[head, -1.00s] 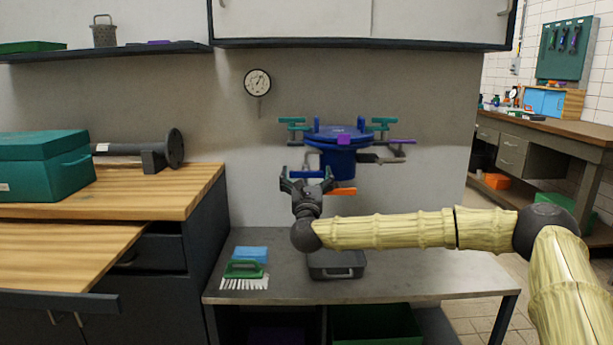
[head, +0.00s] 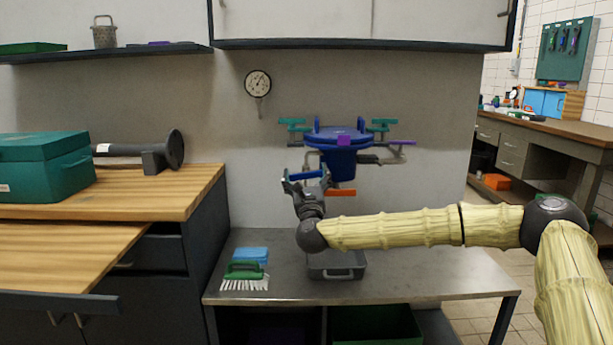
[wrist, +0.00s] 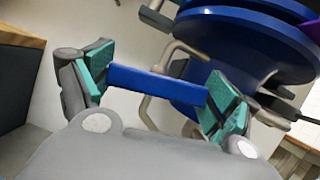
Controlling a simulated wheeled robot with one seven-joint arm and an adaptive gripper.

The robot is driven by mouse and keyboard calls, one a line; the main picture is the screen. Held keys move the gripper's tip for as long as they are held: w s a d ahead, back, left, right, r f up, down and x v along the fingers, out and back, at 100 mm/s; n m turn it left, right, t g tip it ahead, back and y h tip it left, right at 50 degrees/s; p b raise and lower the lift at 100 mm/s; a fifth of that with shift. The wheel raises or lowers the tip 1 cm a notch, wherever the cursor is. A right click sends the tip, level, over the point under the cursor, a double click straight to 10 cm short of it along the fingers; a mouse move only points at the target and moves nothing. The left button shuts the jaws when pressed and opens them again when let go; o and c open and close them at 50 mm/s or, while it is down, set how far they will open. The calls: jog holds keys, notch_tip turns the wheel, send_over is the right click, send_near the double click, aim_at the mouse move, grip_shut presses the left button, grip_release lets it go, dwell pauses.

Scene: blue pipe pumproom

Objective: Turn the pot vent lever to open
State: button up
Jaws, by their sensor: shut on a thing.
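The blue pot (head: 340,163) with its flat lid is in front of the grey wall in the head view; its side and a bent grey pipe (wrist: 150,105) show in the wrist view. A blue bar (wrist: 155,87), apparently the vent lever, lies left of and below the pot's rim. My gripper (wrist: 158,92) is shut on this bar, with a green pad at each end of it. In the head view my gripper (head: 306,182) is at the pot's lower left. Where the bar joins the pot is not clear.
Teal clamp handles (head: 383,125), a purple lever (head: 402,142) and an orange bar (head: 341,192) stick out from the pot. A grey tray (head: 337,267) and a green brush (head: 244,271) rest on the metal table (head: 420,275) below. A gauge (head: 257,83) hangs at upper left.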

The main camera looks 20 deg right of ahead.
jog(key=n+y, duration=0.1)
jog(key=n, duration=0.2)
jog(key=n+y+p, duration=0.1)
jog(key=n+y, duration=0.1)
jog(key=n, duration=0.1)
jog(key=shift+r, duration=0.2)
jog(key=n+y+p, duration=0.1)
jog(key=n, duration=0.1)
jog(key=n+g+y+p, duration=0.1)
jog(key=n, duration=0.2)
jog(key=shift+p, duration=0.35)
jog(key=n+g+p, duration=0.1)
jog(key=n+p, duration=0.1)
jog(key=n+y+p, duration=0.1)
jog(key=n, duration=0.2)
jog(key=shift+g+y+p, duration=0.3)
jog(key=shift+g+p, duration=0.05)
jog(key=shift+g, duration=0.05)
jog(key=shift+f+n+g+p, duration=0.2)
jog(key=shift+n+g+p, duration=0.4)
jog(key=shift+n+p, duration=1.15)
jog(key=shift+f+n, duration=0.15)
jog(key=shift+n, duration=0.1)
jog(key=o, duration=0.8)
jog(key=s, duration=0.4)
jog(key=s+d, duration=0.1)
jog(key=s, duration=0.7)
jog(key=shift+d, duration=0.15)
